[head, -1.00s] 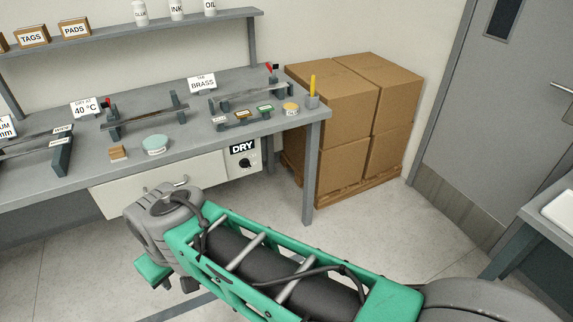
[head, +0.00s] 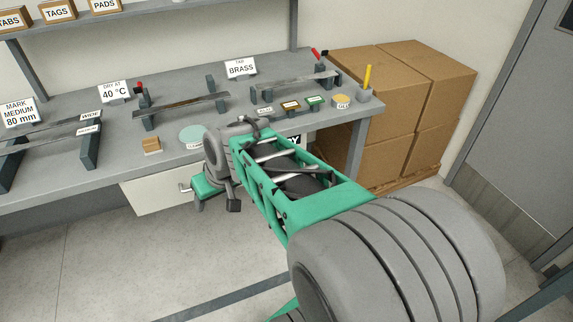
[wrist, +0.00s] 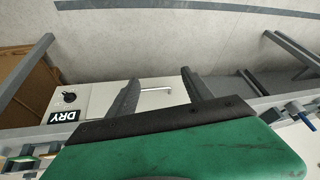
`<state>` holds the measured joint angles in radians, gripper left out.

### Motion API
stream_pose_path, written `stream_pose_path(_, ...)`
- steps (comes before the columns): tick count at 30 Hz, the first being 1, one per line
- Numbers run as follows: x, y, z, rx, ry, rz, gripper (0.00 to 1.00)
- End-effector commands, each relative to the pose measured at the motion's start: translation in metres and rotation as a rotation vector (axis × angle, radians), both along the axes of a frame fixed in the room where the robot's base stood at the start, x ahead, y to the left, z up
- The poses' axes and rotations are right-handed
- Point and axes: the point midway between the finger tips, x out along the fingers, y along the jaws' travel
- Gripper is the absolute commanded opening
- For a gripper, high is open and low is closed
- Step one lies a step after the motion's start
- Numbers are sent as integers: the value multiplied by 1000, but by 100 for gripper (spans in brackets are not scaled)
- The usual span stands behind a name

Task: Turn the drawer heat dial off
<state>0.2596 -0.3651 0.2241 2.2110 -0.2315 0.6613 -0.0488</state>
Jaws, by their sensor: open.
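The black heat dial (wrist: 69,97) is on a white panel beside the DRY label (wrist: 62,117), at the left of the wrist view. In the head view my arm hides the dial, and only an edge of the DRY label (head: 294,140) shows. The white drawer (head: 150,194) under the bench looks shut, with a metal handle (head: 184,187). My gripper (wrist: 159,76) is open and empty, with its two dark fingers apart. In the wrist view the handle (wrist: 156,90) appears between the fingers, and the dial is left of them. I cannot tell the distance to either.
The grey bench (head: 110,160) carries test fixtures, labels, a round pale-green pad (head: 190,134) and a cup with a yellow stick (head: 365,88). Cardboard boxes (head: 400,85) stand right of the bench. The floor (head: 110,255) in front is clear.

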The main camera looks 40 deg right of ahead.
Motion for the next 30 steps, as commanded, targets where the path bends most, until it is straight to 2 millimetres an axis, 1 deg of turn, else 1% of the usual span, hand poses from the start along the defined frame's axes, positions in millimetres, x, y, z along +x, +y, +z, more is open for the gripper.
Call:
stream_pose_path(1, 36, -38, -46, 47, -45, -48, 64)
stream_pose_path(2, 58, -62, -63, 78, -94, -69, 65)
stream_pose_path(3, 84, -99, -86, 121, -168, -107, 65)
stream_pose_path(4, 99, -130, -102, 151, -227, -138, 65)
stream_pose_path(5, 110, -161, -119, 180, -290, -175, 65)
stream_pose_path(6, 118, -202, -139, 213, -373, -224, 65)
stream_pose_path(8, 120, -259, -165, 254, -495, -300, 65)
stream_pose_path(9, 115, -292, -178, 272, -569, -348, 65)
stream_pose_path(12, 95, -350, -199, 298, -708, -441, 65)
stream_pose_path(13, 91, -360, -201, 301, -737, -458, 65)
stream_pose_path(15, 86, -374, -204, 305, -776, -482, 65)
stream_pose_path(17, 89, -377, -205, 307, -787, -485, 65)
stream_pose_path(20, 104, -376, -209, 308, -786, -484, 65)
stream_pose_path(25, 135, -379, -220, 307, -784, -483, 65)
stream_pose_path(27, 145, -381, -223, 305, -784, -484, 65)
stream_pose_path(30, 154, -382, -226, 306, -784, -486, 65)
